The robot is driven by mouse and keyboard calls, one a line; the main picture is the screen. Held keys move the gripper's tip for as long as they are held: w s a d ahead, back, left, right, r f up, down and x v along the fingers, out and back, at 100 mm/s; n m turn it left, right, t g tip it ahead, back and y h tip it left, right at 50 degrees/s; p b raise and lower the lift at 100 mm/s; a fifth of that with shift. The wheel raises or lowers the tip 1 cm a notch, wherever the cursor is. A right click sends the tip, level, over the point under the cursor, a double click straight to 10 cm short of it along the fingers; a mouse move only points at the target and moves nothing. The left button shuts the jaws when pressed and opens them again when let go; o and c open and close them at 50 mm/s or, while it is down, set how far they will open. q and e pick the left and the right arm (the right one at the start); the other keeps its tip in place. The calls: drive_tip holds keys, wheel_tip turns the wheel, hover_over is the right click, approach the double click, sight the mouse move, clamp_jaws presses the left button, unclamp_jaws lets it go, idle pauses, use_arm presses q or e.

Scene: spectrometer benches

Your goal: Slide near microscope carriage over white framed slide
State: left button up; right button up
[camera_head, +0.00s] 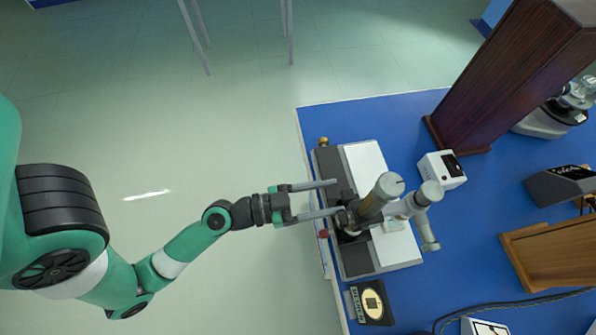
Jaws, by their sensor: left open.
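The microscope carriage carries a grey and brass microscope (378,197) on a bench instrument with a dark rail and a white bed (366,160). A small pale framed piece (394,224) lies on the bed just right of the carriage, partly hidden by the microscope; I cannot tell for sure that it is the white framed slide. My left gripper (337,198) is open at the left side of the carriage, its two fingers pointing right over the rail. Contact with the carriage cannot be told. My right gripper is out of view.
The instrument stands near the left edge of a blue table (480,225). A white box (441,169), a tall dark wooden cabinet (510,70) and a wooden stand (550,254) are to the right. A black plaque (371,303) and a cable lie in front. Open floor is left.

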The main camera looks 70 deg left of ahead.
use_arm(q)
drive_tip(key=s+a+b, duration=0.1)
drive_tip(key=s, duration=0.6)
drive_tip(key=shift+a+b, duration=0.15)
drive_tip(key=shift+b, duration=0.2)
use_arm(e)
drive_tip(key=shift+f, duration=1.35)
